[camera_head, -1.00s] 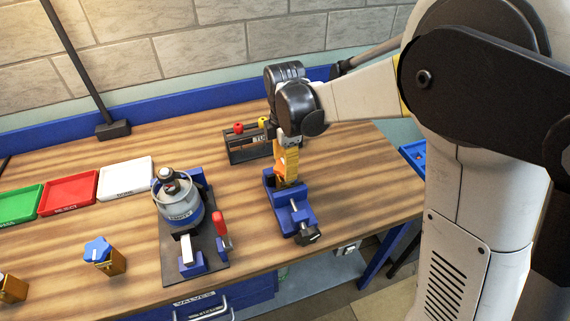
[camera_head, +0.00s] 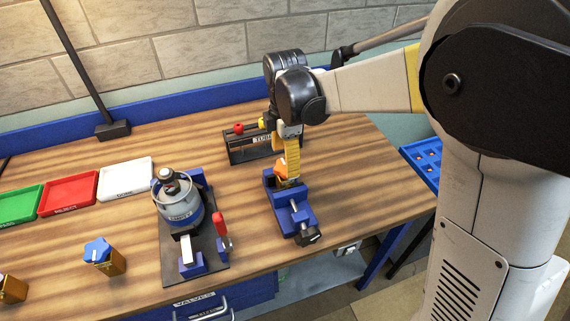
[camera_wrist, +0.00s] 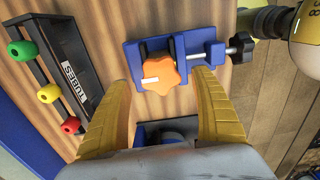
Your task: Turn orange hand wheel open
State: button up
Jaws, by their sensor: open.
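The orange hand wheel (camera_wrist: 162,74) is star-shaped with a white mark on it, and it is held in a blue vise (camera_wrist: 210,48) with a dark screw handle. In the head view the wheel (camera_head: 281,168) shows at the far end of the vise (camera_head: 292,216), partly covered by my gripper. My gripper (camera_wrist: 162,82) is open, its two yellow fingers apart, one to each side of the wheel in the wrist view. In the head view the gripper (camera_head: 291,160) points down at the wheel. Whether a finger touches the wheel cannot be told.
A black tubes rack (camera_head: 243,150) with coloured knobs stands behind the vise. A clamped canister (camera_head: 178,205) on a dark plate is to its left. A blue-knobbed valve (camera_head: 98,252) and red, green and white trays lie further left. The wood right of the vise is clear.

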notch_tip(320, 180, up, 10)
jog(key=shift+f, duration=0.25)
dwell(0.3)
jog(key=s+d+f+m+t+b, duration=0.2)
jog(key=s+d+m+t, duration=0.1)
jog(key=s+d+m, duration=0.4)
jog(key=s+d+f+m+t+b, duration=0.2)
jog(key=s+d+m+t, duration=0.2)
jog(key=s+d+m, duration=0.4)
jog(key=s+m, duration=0.2)
jog(key=m, duration=0.4)
jog(key=shift+s+d+f, duration=0.25)
jog(key=shift+d, duration=0.05)
jog(key=shift+o, duration=0.4)
jog(key=shift+m, duration=0.3)
